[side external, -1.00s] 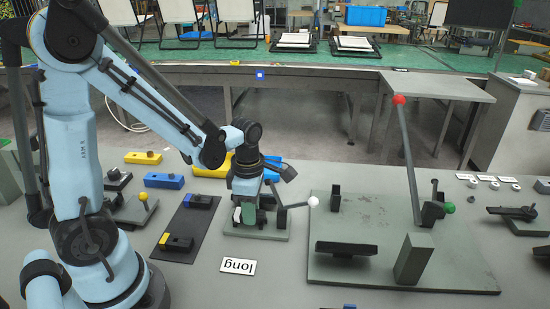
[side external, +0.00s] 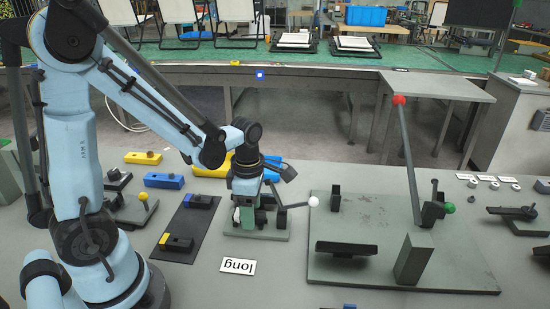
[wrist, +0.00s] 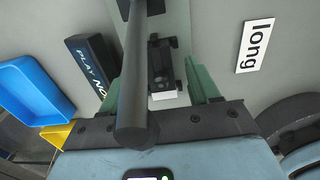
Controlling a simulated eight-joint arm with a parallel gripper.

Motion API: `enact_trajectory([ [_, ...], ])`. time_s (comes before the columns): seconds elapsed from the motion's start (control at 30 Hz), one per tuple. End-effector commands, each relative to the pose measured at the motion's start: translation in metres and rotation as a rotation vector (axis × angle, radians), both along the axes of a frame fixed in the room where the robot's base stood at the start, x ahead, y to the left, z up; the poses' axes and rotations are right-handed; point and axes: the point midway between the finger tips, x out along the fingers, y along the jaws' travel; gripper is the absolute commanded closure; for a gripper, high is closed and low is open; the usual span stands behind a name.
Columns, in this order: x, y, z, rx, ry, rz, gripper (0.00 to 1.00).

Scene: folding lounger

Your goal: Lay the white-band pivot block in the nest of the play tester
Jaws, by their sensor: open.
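The play tester (side external: 276,236) is a grey-green plate with dark fixtures and a lever ending in a white ball (side external: 313,202). My gripper (side external: 256,217) is low over it, pointing down. In the wrist view the green fingers of my gripper (wrist: 160,90) are apart, one on each side of the black pivot block (wrist: 160,65). Its white band (wrist: 164,95) faces the camera. The block lies among small dark uprights of the nest; I cannot tell whether it is fully seated. A thick dark rod (wrist: 136,60) crosses the wrist view left of the block.
A "PLAY NO..." sign (wrist: 94,66) stands beside the tester, and a "long" card (side external: 238,266) lies in front. A black mat (side external: 184,225) with two blocks is to the left. A large grey board (side external: 400,270) with a tall red-tipped lever (side external: 406,140) is to the right.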

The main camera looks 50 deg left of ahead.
Motion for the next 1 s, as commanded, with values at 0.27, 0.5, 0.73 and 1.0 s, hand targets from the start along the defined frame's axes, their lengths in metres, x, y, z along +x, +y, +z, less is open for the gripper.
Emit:
enact_trajectory([
  [0.27, 0.000, 0.000, 0.007, 0.000, 0.000, 0.000, 0.39],
  [0.5, 0.000, 0.000, 0.035, 0.000, 0.000, 0.000, 0.39],
  [0.73, 0.000, 0.000, 0.067, 0.000, 0.000, 0.000, 0.39],
  [1.0, 0.000, 0.000, 0.102, 0.000, 0.000, 0.000, 0.39],
])
